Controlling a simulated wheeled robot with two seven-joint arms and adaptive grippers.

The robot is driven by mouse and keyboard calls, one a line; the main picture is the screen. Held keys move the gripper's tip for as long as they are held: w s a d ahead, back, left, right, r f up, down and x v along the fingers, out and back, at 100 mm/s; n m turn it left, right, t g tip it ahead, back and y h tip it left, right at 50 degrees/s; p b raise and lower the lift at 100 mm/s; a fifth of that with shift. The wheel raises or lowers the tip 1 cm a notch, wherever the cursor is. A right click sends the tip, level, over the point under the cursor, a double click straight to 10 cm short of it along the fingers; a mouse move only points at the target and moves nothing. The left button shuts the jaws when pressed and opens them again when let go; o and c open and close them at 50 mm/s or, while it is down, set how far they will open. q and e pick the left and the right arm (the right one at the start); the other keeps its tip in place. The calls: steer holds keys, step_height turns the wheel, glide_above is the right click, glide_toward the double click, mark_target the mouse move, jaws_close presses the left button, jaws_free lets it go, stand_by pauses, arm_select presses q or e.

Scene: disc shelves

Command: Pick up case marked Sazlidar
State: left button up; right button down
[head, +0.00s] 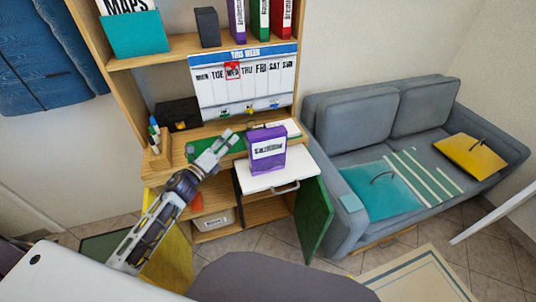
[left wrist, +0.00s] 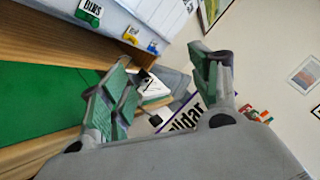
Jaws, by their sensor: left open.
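A purple case (head: 267,158) with a white label stands upright on a white pull-out surface in front of the shelf unit. Its label shows between and below my fingers in the left wrist view (left wrist: 184,120), where the letters "lidar" can be read; the rest is hidden by the gripper. My left gripper (head: 227,138) is open and empty, just left of the case and apart from it. Its two green-padded fingers spread wide in the left wrist view (left wrist: 162,88). My right gripper is in neither view.
A wooden shelf unit (head: 125,62) holds purple, green and red binders at the top. A weekly board (head: 243,95) stands behind the case. Pens in a holder (head: 158,145) are at left. An open green door (head: 313,220) hangs below. A grey sofa (head: 345,215) stands at right.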

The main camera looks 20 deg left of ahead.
arm_select(q)
steer(key=shift+s+d+f+m+g+h+b, duration=0.1)
steer(key=shift+s+d+m+g+h, duration=0.5)
steer(key=shift+m+g+h, duration=1.65)
steer(key=shift+s+d+f+m+g+h+b, duration=0.2)
steer(key=shift+s+m+g+h, duration=0.5)
steer(key=shift+m, duration=3.2)
steer(key=shift+s+d+m+g+h+b, duration=0.1)
steer(key=shift+s+d+m+g+h, duration=0.9)
steer(key=shift+m, duration=2.05)
steer(key=shift+w+a+g+h, duration=0.3)
steer(key=shift+a+g+h, duration=0.05)
steer(key=shift+a, duration=0.1)
